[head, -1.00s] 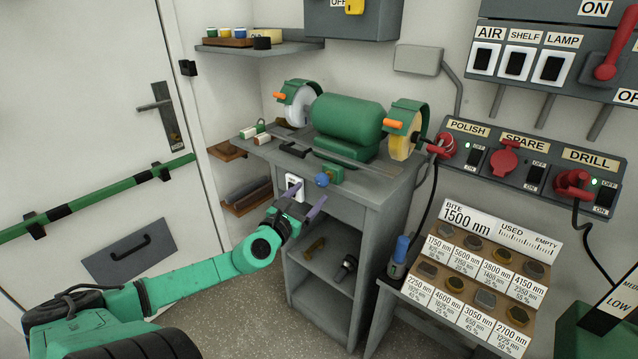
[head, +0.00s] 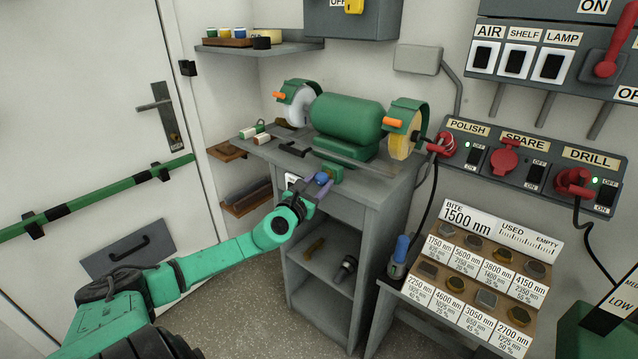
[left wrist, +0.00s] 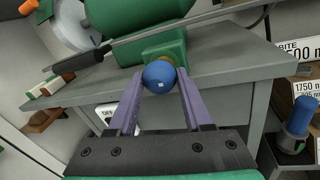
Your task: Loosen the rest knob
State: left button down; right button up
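The rest knob is a blue ball (head: 322,178) on the front of a green block, under the bench grinder (head: 347,120). My left gripper (head: 317,187) has reached the knob from the front left. In the left wrist view the blue knob (left wrist: 160,76) fills the gap between the tips of the two purple fingers (left wrist: 160,84). One finger lies against each side of it, so the gripper looks shut on the knob. The fingers partly hide the white switch plate behind them. My right gripper is in neither view.
The grinder stands on a grey cabinet (head: 366,195) with open shelves. A black-handled tool (head: 296,150) lies along its top. Right of it are a stand of labelled compounds (head: 480,270) and a blue-capped bottle (head: 400,250). A red plug (head: 442,145) and its cable hang near the right wheel.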

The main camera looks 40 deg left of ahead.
pick_arm(q)
jog(key=shift+r+n, duration=0.1)
jog(key=shift+n, duration=0.2)
jog(key=shift+r+n+p, duration=0.1)
jog(key=shift+n+p, duration=0.6)
jog(key=n+g+h+p, duration=0.1)
jog(key=n+p, duration=0.3)
jog(key=n, duration=0.2)
jog(key=shift+r, duration=0.2)
jog(key=n+p, duration=0.1)
jog(key=n, duration=0.1)
jog(key=n+h+p, duration=0.1)
jog(key=n+p, duration=0.1)
jog(key=shift+r+n+g+h, duration=0.1)
jog(key=shift+n+g+h, duration=0.2)
jog(key=shift+n+g, duration=0.1)
jog(key=shift+a+n+h+p, duration=0.1)
jog(key=shift+n+h+p, duration=0.5)
jog(key=shift+n+p, duration=0.8)
jog(key=shift+n, duration=0.4)
